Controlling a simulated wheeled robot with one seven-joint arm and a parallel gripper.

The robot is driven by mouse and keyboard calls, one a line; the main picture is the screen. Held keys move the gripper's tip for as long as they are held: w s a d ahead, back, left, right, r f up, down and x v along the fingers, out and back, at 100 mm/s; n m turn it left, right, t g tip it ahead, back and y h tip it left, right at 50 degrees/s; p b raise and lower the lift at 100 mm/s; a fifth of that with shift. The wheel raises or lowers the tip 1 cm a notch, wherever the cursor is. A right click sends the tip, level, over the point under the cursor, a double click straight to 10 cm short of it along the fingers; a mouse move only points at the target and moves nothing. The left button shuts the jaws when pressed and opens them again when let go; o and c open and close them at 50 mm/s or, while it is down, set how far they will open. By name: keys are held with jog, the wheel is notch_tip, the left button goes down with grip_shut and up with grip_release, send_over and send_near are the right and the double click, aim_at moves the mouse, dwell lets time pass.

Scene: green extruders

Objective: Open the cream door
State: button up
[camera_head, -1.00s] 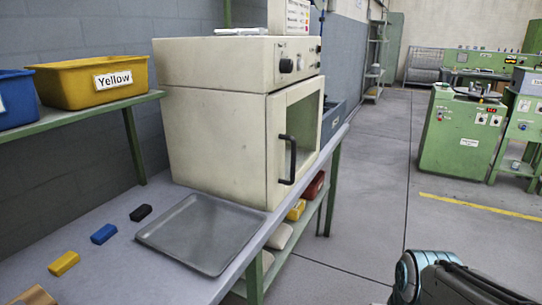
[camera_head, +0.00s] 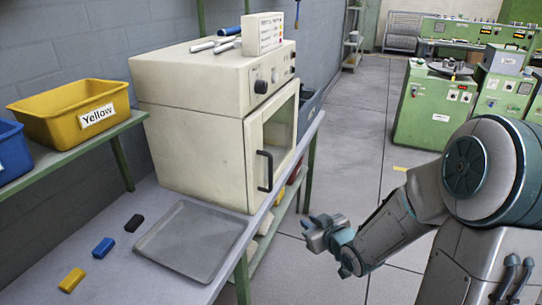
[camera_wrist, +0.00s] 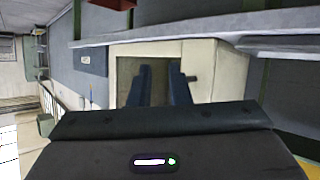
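The cream door (camera_head: 253,150) is on the front of a cream oven-like cabinet (camera_head: 190,130) standing on the bench. It has a dark window and a black upright bar handle (camera_head: 265,171), and it looks shut. My gripper (camera_head: 308,226) is to the right of the handle and lower in the picture, apart from it. In the wrist view my two dark fingers (camera_wrist: 163,75) are spread with a gap between them and nothing held. The door's window (camera_wrist: 129,72) shows behind them. A dark piece beside the right finger may be the handle; I cannot tell.
A grey tray (camera_head: 190,241) lies on the bench in front of the cabinet. Yellow (camera_head: 72,279), blue (camera_head: 103,248) and black (camera_head: 134,223) blocks lie left of it. A yellow bin (camera_head: 75,110) sits on a shelf. The floor right of the bench is open.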

aim_at(271, 173)
jog(key=a+r+t+y+p, duration=0.3)
jog(key=r+y, duration=0.2)
jog(key=r, duration=0.3)
jog(key=x, duration=0.4)
jog(key=p+x, duration=0.1)
jog(key=x, duration=0.4)
jog(key=p+x, duration=0.1)
jog(key=x, duration=0.4)
jog(key=shift+s+a+r, duration=0.15)
jog(key=shift+a+r, duration=0.1)
jog(key=shift+c, duration=0.4)
grip_shut()
